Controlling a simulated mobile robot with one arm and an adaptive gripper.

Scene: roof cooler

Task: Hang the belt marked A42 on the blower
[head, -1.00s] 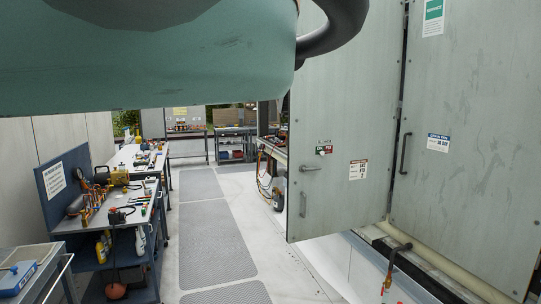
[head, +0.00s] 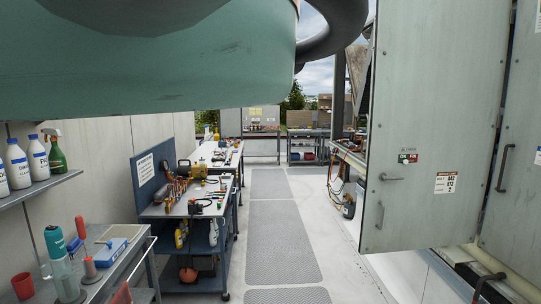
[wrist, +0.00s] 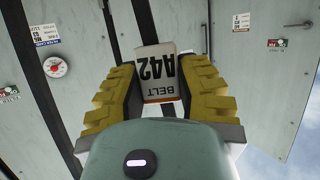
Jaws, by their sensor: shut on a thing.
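The belt marked A42 (wrist: 160,72) shows in the wrist view, its white and tan label upside down between the yellow fingers. My gripper (wrist: 158,88) is shut on it at the label. A dark strip runs up from the label; I cannot tell how much of it is belt. In the head view my own arm fills the top and the fingers are out of sight. I cannot make out the blower in any view.
A grey cabinet door (head: 425,120) stands at the right. A tool cart (head: 187,210), a grey shelf with bottles (head: 35,190) and a bench (head: 110,250) line the left. A clear walkway with grey mats (head: 275,235) runs ahead between them toward far benches (head: 310,135).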

